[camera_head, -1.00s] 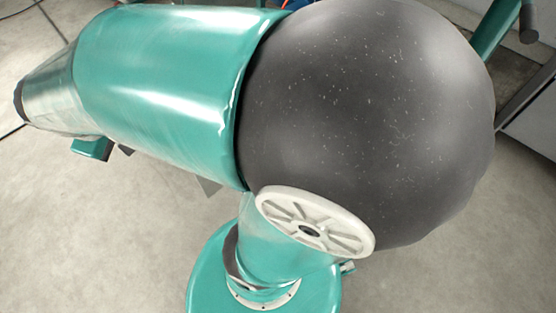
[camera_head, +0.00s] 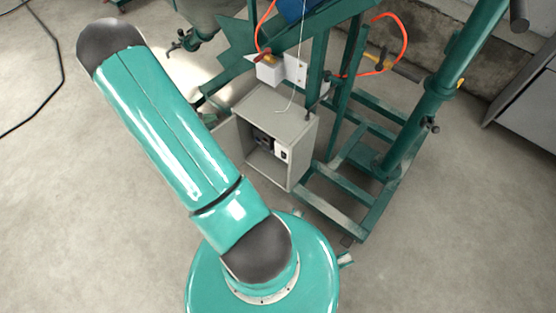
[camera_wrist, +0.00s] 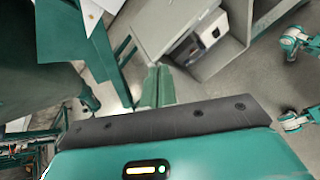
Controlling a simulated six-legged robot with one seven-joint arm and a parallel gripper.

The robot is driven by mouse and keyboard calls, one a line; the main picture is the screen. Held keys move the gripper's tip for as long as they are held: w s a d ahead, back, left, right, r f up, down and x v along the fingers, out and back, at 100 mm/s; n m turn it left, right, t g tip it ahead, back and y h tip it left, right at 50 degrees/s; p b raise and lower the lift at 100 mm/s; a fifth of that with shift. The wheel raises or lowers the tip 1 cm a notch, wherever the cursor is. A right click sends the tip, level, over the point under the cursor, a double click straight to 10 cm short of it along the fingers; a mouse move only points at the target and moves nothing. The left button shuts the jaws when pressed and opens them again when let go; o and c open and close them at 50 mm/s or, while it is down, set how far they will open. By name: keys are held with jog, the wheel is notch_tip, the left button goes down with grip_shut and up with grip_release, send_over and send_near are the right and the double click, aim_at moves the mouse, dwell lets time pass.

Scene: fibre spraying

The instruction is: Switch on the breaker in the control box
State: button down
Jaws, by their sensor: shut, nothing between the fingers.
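The control box (camera_head: 275,105) is a light grey cabinet standing on the floor in the middle of the head view. Its front is open and its door (camera_head: 226,142) is swung out to the left. Inside are a small white unit (camera_head: 282,153), which looks like the breaker, and a dark part beside it. The lever position is too small to tell. In the wrist view the box (camera_wrist: 180,22) is tilted, with the white unit (camera_wrist: 212,30) in its opening. My gripper (camera_wrist: 157,72) is shut and empty, apart from the box and pointing towards its near side. The head view does not show my gripper.
A green metal frame (camera_head: 345,205) stands right of and behind the box, with a thick post (camera_head: 440,95). An orange hose (camera_head: 404,45) loops above. A white box (camera_head: 283,70) is mounted over the cabinet. Floor (camera_head: 440,240) in front is clear.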

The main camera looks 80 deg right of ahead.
jog(key=s+f+n, duration=0.2)
jog(key=s+f, duration=0.3)
jog(key=f, duration=0.5)
jog(key=s+f+n, duration=0.2)
jog(key=s+f, duration=0.4)
jog(key=f, duration=0.5)
jog(key=s+f+n+t, duration=0.1)
jog(key=s+f+n, duration=0.2)
jog(key=s+f, duration=0.3)
notch_tip(320, 180, down, 4)
jog(key=shift+f, duration=0.15)
jog(key=shift+s+f, duration=0.1)
send_near(283, 156)
jog(key=f+x, duration=0.1)
jog(key=x, duration=0.6)
jog(key=shift+w+a, duration=0.3)
